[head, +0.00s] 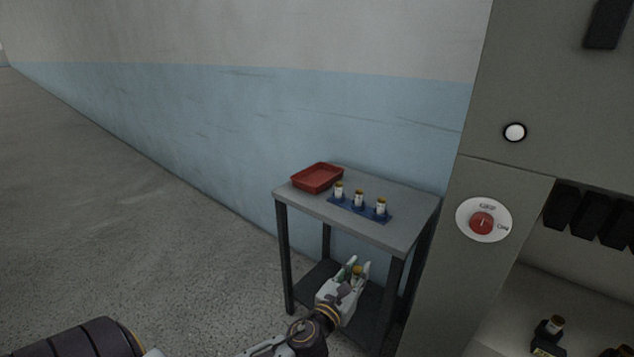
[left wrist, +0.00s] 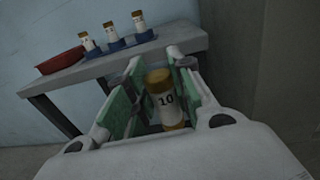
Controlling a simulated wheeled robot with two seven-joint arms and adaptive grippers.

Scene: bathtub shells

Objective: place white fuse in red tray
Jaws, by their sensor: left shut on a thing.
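My left gripper (head: 354,274) is in front of the small table, lower than its top in the head view. It is shut on a white fuse (left wrist: 165,100) with brass-coloured ends and the number 10 on it; its upper end also shows in the head view (head: 357,271). The red tray (head: 317,178) lies at the back left of the table top and looks empty. In the left wrist view the red tray (left wrist: 60,61) is at the upper left, apart from the gripper. My right gripper is not in view.
A grey table (head: 405,203) with a lower shelf stands against the wall. A blue holder (head: 346,206) on it bears three upright white fuses (head: 359,199). A grey cabinet with a red rotary switch (head: 482,223) stands close on the right. Open floor lies left.

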